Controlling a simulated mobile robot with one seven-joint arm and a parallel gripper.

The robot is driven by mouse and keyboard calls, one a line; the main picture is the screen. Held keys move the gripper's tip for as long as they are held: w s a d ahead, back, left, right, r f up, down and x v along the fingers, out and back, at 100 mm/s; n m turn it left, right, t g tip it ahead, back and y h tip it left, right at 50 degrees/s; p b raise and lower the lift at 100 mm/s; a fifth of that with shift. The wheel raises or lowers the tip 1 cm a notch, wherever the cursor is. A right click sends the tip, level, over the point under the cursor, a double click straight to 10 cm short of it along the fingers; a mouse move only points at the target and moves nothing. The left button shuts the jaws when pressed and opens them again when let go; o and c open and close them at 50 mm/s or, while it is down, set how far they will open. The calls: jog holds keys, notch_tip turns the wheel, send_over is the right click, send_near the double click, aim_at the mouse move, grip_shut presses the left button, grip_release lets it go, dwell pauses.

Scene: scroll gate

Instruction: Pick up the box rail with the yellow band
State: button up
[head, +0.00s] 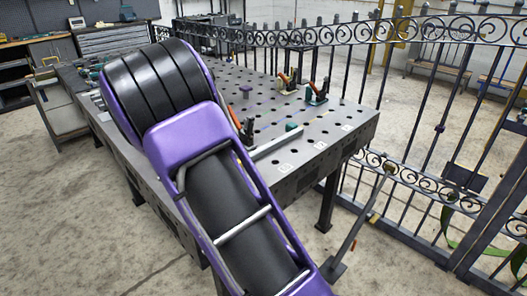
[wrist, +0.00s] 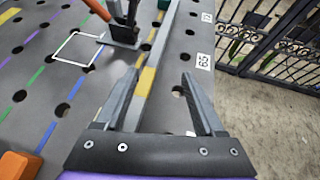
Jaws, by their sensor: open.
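The box rail (wrist: 158,48) is a long grey bar lying on the perforated table, with a yellow band (wrist: 146,80) around it. In the wrist view it runs from between my fingers up to the top edge. My gripper (wrist: 157,82) is open, its fingers on either side of the rail's near part. The rail is closer to the left finger; I cannot tell whether they touch. The rail's near end is hidden by the gripper. In the head view a grey bar, likely this rail (head: 277,143), lies beside my arm, which hides my gripper.
A clamp with an orange handle (wrist: 124,28) stands left of the rail, by a white square outline (wrist: 77,48). More clamps (head: 316,93) stand on the table (head: 330,138). A black iron gate (head: 420,130) is to the right. An orange block (wrist: 18,165) is at lower left.

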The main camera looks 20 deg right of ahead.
jog(key=b, duration=0.1)
send_near(262, 148)
jog(key=shift+w+d+f, duration=0.25)
jog(key=shift+d+f, duration=0.65)
jog(key=shift+f, duration=0.15)
jog(key=x, duration=0.5)
jog(key=shift+w+d+r, duration=0.1)
jog(key=shift+w+d, duration=0.15)
jog(key=shift+d, duration=0.05)
grip_shut()
jog(key=shift+r, duration=0.15)
